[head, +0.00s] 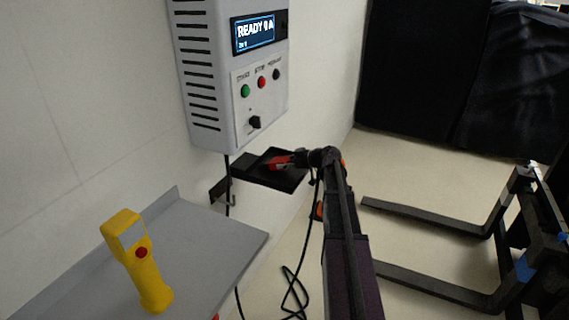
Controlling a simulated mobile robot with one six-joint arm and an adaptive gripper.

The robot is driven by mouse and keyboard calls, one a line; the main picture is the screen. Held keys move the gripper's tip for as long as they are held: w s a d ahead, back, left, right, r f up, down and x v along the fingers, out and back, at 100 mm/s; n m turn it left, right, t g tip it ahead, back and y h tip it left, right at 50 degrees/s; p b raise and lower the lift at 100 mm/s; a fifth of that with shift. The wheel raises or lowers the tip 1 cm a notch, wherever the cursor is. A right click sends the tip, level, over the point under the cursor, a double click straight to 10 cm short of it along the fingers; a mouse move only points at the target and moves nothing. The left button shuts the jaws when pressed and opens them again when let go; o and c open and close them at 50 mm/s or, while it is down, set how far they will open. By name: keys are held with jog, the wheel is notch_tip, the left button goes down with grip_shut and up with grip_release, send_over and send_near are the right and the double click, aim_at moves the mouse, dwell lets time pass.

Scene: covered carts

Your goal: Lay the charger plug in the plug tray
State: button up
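The charger plug (281,163) shows as a small red piece with a dark rear part, over the black plug tray (257,181) below the charger box. I cannot tell whether it touches the tray. My gripper (303,158) is at the plug's right end, at the tray's right side. Its fingers are dark and too small to tell open from shut. A black cable (308,220) hangs down from near the gripper to the floor; its upper end is hidden by the arm.
The charger box (212,75) on the wall shows READY. A grey shelf (205,235) at lower left bears a yellow handheld device (138,262). Dark forks (425,217) of a cart stand on the right. Black covers (420,80) hang behind. Pale floor lies between.

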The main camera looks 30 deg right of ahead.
jog(key=shift+o, duration=1.3)
jog(key=shift+r, duration=0.15)
jog(key=p+v, duration=0.5)
jog(key=v, duration=0.7)
jog(key=shift+a+r, duration=0.1)
